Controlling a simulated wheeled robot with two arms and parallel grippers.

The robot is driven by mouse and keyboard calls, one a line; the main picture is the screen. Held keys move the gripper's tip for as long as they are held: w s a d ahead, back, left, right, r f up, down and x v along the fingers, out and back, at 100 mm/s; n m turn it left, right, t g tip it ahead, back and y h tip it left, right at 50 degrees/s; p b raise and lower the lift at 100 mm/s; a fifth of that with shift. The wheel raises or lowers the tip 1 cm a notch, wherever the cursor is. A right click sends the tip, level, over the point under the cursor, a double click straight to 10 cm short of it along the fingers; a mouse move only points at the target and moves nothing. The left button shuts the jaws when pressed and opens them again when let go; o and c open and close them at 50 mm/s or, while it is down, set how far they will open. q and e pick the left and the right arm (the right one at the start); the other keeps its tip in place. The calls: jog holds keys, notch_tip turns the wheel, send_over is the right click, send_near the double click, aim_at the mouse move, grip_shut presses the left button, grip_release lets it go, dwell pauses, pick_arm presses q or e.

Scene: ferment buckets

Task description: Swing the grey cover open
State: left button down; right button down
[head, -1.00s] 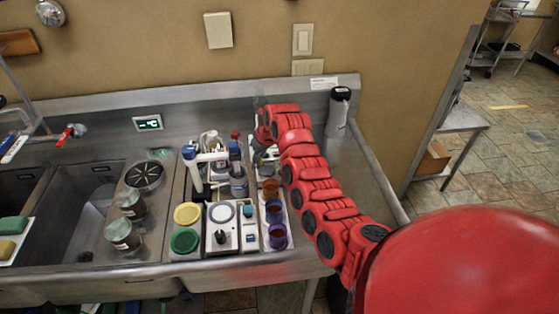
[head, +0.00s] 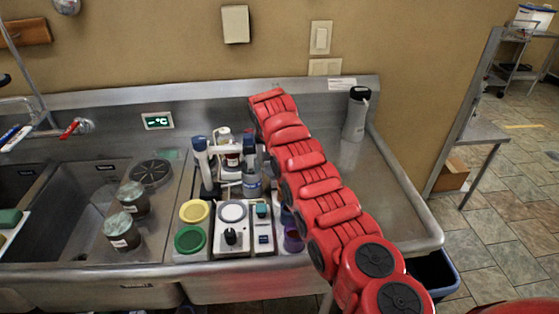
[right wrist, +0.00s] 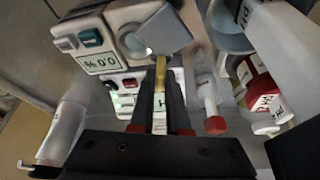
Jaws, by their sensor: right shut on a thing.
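In the right wrist view, a grey cover (right wrist: 165,34) sits tilted on a white device (right wrist: 118,18) with a display and a teal button. Part of a round opening shows beside the cover, so it looks partly raised; its exact angle is unclear. A narrow yellow-gold handle (right wrist: 160,68) extends from the cover's edge. My right gripper (right wrist: 163,88) is shut on this handle. In the head view my red right arm reaches over the sink counter and hides the gripper and cover. My left gripper is not in view.
Near the arm stand bottles and pipettes (head: 203,162), a white stirrer (head: 231,236), yellow (head: 194,211) and green (head: 190,239) lids, and a purple cup (head: 293,240). Two jars (head: 122,231) stand left. The counter right of the arm is clear up to a black-topped canister (head: 355,118).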

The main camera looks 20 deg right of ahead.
jog(key=shift+m+h+b, duration=0.3)
jog(key=shift+m, duration=0.4)
dwell(0.3)
jog(key=c, duration=0.9)
grip_release()
jog(key=b+v, duration=0.3)
jog(key=b, duration=0.1)
jog(key=shift+r, duration=0.1)
jog(key=v, duration=0.7)
notch_tip(320, 180, up, 6)
send_over(269, 171)
jog(key=s, duration=0.2)
jog(key=shift+s+a+r+p, duration=0.2)
jog(key=shift+a+r+p, duration=0.15)
jog(key=shift+a, duration=0.2)
